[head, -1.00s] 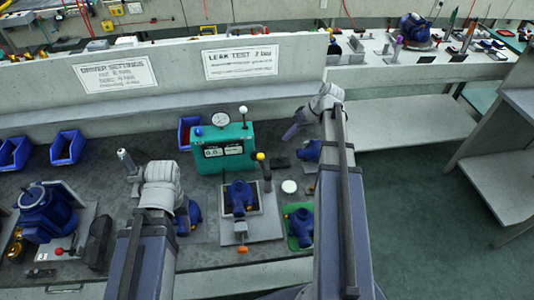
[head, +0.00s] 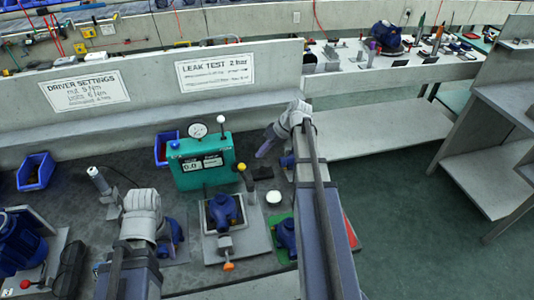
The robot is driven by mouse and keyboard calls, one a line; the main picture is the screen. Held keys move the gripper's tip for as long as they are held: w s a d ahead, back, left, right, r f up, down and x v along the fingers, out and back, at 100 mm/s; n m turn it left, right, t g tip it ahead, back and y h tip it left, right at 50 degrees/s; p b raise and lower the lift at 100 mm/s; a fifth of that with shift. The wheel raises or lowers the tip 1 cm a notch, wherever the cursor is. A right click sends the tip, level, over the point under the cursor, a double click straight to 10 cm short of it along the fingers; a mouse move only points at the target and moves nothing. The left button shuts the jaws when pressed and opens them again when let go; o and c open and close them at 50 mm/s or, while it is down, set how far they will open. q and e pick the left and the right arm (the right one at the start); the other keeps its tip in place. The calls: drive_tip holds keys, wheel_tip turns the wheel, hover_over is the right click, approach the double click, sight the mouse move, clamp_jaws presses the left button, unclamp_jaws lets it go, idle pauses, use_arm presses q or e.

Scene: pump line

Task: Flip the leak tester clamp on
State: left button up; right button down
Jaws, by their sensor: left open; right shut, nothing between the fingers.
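The teal leak tester (head: 203,165) stands on the grey bench, with a round gauge (head: 197,130) on top. In front of it, a blue pump housing (head: 222,209) sits on a light fixture plate (head: 210,246). An upright dark lever with a yellow knob (head: 241,168) stands at the fixture's back right. An orange-tipped handle (head: 229,266) is at its front. My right gripper (head: 264,149) is shut and empty, above and right of the yellow knob, apart from it. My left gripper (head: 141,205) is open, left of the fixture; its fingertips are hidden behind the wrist.
A second blue housing (head: 286,233) on a green mat is partly behind my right arm. A white round cap (head: 274,197) lies beside the fixture. A corded cylindrical tool (head: 98,180) stands at left. Blue bins (head: 36,171) line the back wall.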

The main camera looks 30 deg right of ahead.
sight(241, 172)
use_arm(q)
wheel_tip(241, 172, down, 4)
drive_tip(key=b, duration=0.3)
drive_tip(key=shift+f, duration=0.1)
use_arm(e)
drive_tip(key=w+a+f, duration=0.1)
drive_tip(key=a+f, duration=0.3)
drive_tip(key=a, duration=0.1)
drive_tip(key=shift+a+f, duration=0.1)
drive_tip(key=shift+a, duration=0.05)
